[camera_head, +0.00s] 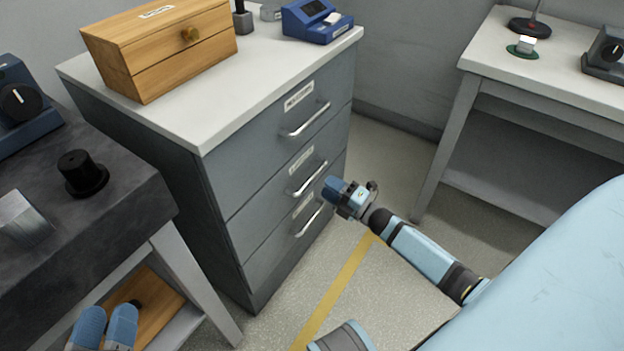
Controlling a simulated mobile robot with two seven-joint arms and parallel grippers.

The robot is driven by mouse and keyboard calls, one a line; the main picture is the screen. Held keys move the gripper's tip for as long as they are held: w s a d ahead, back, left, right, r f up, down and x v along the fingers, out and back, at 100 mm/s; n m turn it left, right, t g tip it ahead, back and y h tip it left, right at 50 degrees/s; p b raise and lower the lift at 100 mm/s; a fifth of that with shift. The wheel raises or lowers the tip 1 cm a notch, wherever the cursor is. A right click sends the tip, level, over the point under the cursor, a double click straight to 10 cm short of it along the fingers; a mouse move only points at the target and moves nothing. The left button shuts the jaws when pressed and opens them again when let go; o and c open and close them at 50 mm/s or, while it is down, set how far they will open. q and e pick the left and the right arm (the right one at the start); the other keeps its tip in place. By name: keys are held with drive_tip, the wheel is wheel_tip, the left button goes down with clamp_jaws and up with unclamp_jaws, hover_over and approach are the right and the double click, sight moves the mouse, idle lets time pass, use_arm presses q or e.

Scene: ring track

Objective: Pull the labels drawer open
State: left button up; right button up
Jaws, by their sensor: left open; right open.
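A grey cabinet (181,181) has three shut drawers: a top drawer (262,143), a middle drawer (262,204) and a bottom drawer (272,252). Each has a bar handle and a small label above it; the words are too small to read, so I cannot tell which is the labels drawer. My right gripper (332,187) is open, close to the right end of the middle handle (309,180) and above the bottom handle (309,220). I cannot tell whether it touches either. My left gripper (105,326) is open and empty at the bottom left, its two blue fingers apart.
A wooden box (135,55) with a round knob and a blue device (315,20) stand on the cabinet top. A dark bench (60,235) is at the left, a white table (545,85) at the right. Floor with a yellow line (335,290) is free before the cabinet.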

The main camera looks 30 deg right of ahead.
sight(313, 175)
use_arm(q)
wheel_tip(313, 175, down, 2)
drive_tip(key=shift+f+g+b, duration=0.2)
drive_tip(key=shift+g+b, duration=0.3)
drive_tip(key=shift+b, duration=0.05)
use_arm(e)
drive_tip(key=x, duration=0.6)
drive_tip(key=shift+w, duration=0.1)
drive_tip(key=shift+c, duration=0.4)
clamp_jaws()
